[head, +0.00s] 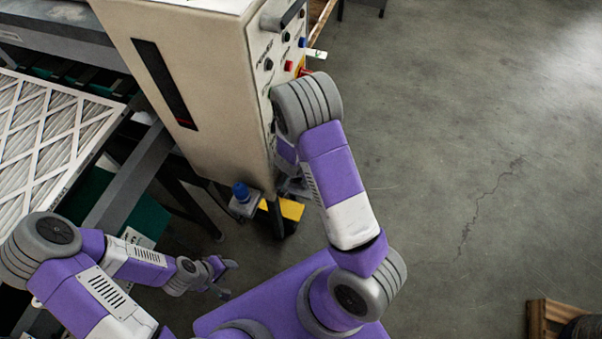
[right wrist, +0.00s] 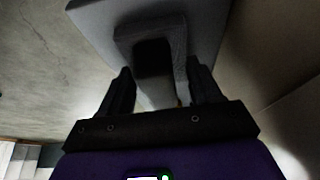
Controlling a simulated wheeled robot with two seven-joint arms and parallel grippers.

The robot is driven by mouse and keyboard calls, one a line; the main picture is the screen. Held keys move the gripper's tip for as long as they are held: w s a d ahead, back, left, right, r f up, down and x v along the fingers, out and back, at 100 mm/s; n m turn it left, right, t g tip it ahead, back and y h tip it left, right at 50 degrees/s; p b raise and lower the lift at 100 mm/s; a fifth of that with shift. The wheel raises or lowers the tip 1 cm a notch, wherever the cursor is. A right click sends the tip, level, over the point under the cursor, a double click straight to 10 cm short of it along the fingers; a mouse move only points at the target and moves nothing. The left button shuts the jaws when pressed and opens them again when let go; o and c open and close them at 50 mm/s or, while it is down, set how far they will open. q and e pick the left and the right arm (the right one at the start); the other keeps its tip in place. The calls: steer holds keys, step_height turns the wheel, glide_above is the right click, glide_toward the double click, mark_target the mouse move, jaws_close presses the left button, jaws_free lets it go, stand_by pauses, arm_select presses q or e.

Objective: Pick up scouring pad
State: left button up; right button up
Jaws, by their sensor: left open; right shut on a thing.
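No thing in view can be clearly told as the scouring pad. My left gripper (head: 226,279) is in the head view at lower centre-left, open and empty above the floor. My right gripper (right wrist: 163,88) shows in the right wrist view, its two dark fingers on either side of a grey block-like thing (right wrist: 178,32) with a dark recess. The fingers are shut on this thing; the poor light hides where they touch and what it is. In the head view my right arm hides most of its gripper beside the beige cabinet (head: 205,85).
The cabinet carries buttons on its right side. A grey box with a blue knob (head: 241,192) and a yellow piece (head: 292,210) are low by it. A pleated filter (head: 45,135) lies at left. A wooden crate (head: 540,318) stands lower right; the floor (head: 470,130) at right is clear.

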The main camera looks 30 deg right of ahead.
steer(key=shift+s+d+r+p, duration=0.1)
steer(key=shift+s+r+p, duration=0.05)
steer(key=shift+r+p, duration=0.3)
step_height(320, 180, up, 7)
steer(key=p, duration=0.4)
steer(key=shift+f, duration=0.2)
steer(key=s+d+b, duration=0.3)
steer(key=s+d, duration=0.9)
steer(key=s, duration=0.3)
steer(key=shift+d+f, duration=0.2)
steer(key=shift+d, duration=0.2)
